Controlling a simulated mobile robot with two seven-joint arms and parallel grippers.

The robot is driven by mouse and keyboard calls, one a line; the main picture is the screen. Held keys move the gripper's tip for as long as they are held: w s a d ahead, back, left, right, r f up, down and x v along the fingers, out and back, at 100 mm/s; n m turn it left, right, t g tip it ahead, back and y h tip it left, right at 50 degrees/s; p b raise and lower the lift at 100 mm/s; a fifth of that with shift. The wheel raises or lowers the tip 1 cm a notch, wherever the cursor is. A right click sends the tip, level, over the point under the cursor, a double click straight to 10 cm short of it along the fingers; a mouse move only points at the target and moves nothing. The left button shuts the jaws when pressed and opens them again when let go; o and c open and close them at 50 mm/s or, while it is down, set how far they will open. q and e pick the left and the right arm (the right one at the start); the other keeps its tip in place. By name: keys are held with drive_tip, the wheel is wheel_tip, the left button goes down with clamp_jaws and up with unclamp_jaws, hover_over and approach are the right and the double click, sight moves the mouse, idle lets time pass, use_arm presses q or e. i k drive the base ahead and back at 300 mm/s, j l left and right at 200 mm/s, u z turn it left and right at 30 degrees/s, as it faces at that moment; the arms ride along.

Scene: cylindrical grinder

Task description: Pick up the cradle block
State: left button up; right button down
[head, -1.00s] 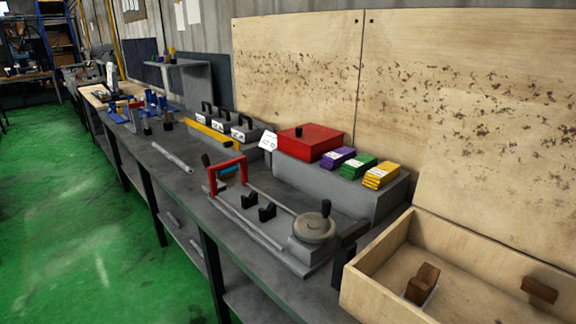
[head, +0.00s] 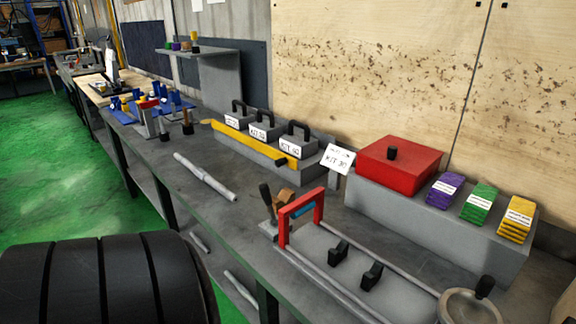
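I cannot tell for sure which thing is the cradle block. A small brown, wood-coloured block (head: 285,197) shows just behind the red frame (head: 300,214) on the bench fixture, partly hidden by it. Two small black notched blocks, a nearer one (head: 372,275) and a farther one (head: 338,252), stand upright between the fixture's grey rails. Neither of my grippers is in view. A large black ribbed part, probably of my own arm, fills the lower left.
The grey bench (head: 180,190) holds a loose grey shaft (head: 205,178), handled grey blocks with a yellow bar (head: 250,147), a red box (head: 400,166) and purple, green and yellow packs. A round grey wheel (head: 470,306) is cut off at the bottom edge. Green floor lies left.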

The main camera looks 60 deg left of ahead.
sight(287, 196)
drive_tip(key=j, duration=0.55)
drive_tip(key=k+j+z, duration=0.1)
drive_tip(key=j, duration=0.4)
drive_tip(key=k+j, duration=0.1)
drive_tip(key=j, duration=0.45)
drive_tip(key=j+z, duration=0.1)
drive_tip(key=j, duration=0.45)
drive_tip(key=k, duration=0.05)
